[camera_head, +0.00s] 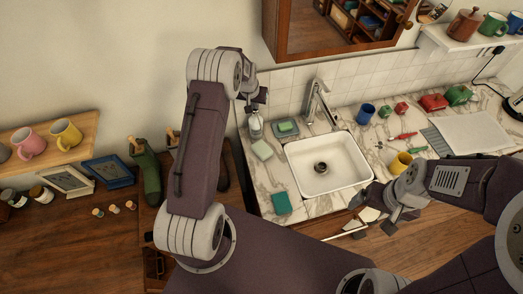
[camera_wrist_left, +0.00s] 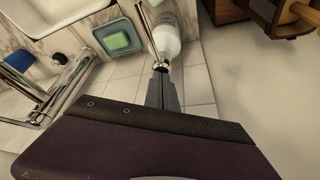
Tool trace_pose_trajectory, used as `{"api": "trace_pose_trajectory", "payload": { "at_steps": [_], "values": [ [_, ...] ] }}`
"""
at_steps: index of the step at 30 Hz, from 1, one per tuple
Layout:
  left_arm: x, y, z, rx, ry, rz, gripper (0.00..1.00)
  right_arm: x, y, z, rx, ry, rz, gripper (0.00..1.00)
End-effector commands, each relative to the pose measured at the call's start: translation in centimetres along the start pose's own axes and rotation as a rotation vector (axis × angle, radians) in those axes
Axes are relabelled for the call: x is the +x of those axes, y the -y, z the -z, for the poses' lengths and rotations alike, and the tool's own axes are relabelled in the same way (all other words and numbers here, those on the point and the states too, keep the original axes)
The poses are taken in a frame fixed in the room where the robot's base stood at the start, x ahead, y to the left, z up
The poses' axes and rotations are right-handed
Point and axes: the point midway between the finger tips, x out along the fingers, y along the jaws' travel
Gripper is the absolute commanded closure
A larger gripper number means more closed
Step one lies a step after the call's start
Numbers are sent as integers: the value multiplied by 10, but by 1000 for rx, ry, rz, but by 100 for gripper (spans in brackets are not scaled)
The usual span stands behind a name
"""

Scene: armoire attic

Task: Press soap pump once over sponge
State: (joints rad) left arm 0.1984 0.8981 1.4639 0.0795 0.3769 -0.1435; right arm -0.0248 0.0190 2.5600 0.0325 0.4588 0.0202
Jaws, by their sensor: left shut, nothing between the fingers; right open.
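The soap pump bottle (camera_head: 256,128), pale and translucent, stands at the counter's back left corner and also shows in the left wrist view (camera_wrist_left: 165,38). My left gripper (camera_head: 257,104) is shut and empty, right above the pump top. In the left wrist view its fingertips (camera_wrist_left: 161,72) overlap the pump; I cannot tell whether they touch. A pale green block (camera_head: 262,150), sponge-like, lies just in front of the bottle. A green block (camera_head: 286,127) sits in a blue-grey dish to the right, also in the left wrist view (camera_wrist_left: 119,40). My right gripper (camera_head: 380,209) is open near the counter's front edge.
A white sink (camera_head: 338,190) with a chrome faucet (camera_head: 318,98) is right of the bottle. A teal block (camera_head: 282,203) lies at the counter's front left. The cabinet hangs above.

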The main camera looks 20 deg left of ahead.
Motion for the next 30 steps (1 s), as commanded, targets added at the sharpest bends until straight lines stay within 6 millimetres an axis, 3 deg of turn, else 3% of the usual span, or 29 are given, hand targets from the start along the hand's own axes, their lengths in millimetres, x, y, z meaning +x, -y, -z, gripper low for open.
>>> {"api": "trace_pose_trajectory", "payload": {
  "at_steps": [11,22,30],
  "values": [
    [5,0,-5,0,11,-1,100,2,0,0,0,0,0,12],
    [-18,0,5,0,10,-1,100,-15,0,2,0,0,0,12],
    [-18,0,6,0,7,-1,100,-14,0,1,0,0,0,12]
  ]
}}
